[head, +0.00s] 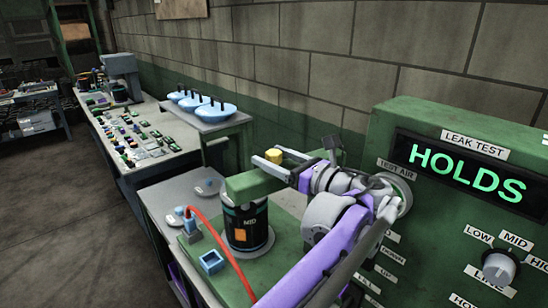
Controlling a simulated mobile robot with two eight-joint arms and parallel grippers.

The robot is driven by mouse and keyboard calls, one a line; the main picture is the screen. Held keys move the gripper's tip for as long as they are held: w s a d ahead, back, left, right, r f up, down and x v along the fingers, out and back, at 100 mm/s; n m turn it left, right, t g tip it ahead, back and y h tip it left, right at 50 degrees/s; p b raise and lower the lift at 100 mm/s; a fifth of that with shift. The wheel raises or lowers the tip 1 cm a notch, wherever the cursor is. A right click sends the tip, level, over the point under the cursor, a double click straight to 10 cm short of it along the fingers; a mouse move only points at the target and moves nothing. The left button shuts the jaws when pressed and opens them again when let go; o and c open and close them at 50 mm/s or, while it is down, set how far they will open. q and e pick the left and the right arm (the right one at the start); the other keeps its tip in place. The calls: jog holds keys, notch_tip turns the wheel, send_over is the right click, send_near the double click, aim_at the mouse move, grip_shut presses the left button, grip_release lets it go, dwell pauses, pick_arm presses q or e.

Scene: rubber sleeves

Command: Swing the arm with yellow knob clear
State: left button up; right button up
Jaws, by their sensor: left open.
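The yellow knob (273,156) stands up at the far side of the green swing arm (248,185). This arm lies across the top of a black canister marked MID (246,224), which stands on a round base on the green bench plate. My left gripper (267,155) reaches in from the right. Its fingers are open, one on each side of the knob; I cannot tell whether either touches it. My gripper's wrist hides the right end of the swing arm. My right gripper is not in view.
A green leak test panel (400,125) with a lit HOLDS display (466,172) and a dial (498,266) stands at right. A red hose (205,235) crosses the bench by a blue block (211,262). Blue domes (208,107) sit on a shelf behind.

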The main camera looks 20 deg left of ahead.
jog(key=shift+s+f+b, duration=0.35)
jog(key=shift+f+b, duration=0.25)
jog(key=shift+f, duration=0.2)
pick_arm(q)
jog(key=v, duration=1)
jog(key=shift+s+d, duration=0.25)
jog(key=shift+d, duration=0.1)
